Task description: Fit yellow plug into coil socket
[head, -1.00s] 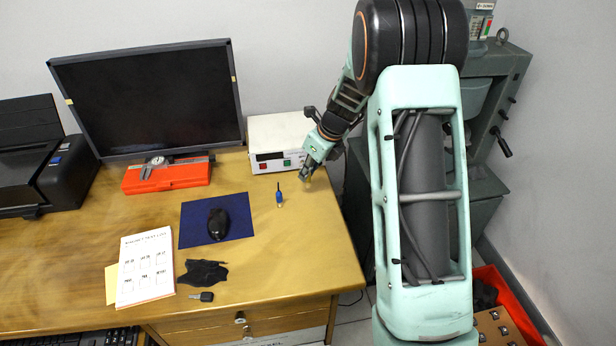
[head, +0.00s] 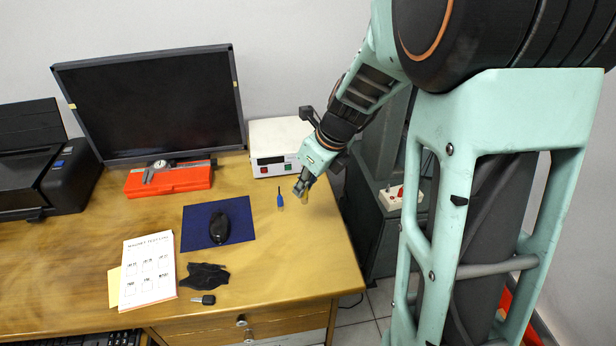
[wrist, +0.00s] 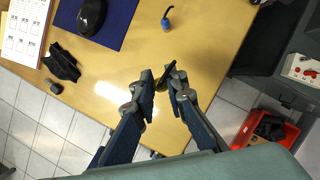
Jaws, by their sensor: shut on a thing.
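My gripper (head: 303,190) is over the right part of the desk, in front of the white instrument box. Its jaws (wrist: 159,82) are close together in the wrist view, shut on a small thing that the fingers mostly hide. A small yellowish bit shows at the fingertips in the head view, which fits the yellow plug (head: 306,197). A white socket box with red parts (head: 398,197) sits on the grey-green cabinet right of the desk; it also shows in the wrist view (wrist: 302,69). I cannot tell whether it holds the coil socket. The gripper is apart from it.
A blue plug (head: 280,200) stands on the desk left of my gripper. The white instrument box (head: 278,146) is behind. A mouse (head: 219,228) on a blue mat, a dark cloth and a key lie left. A red crate (wrist: 264,130) is on the floor.

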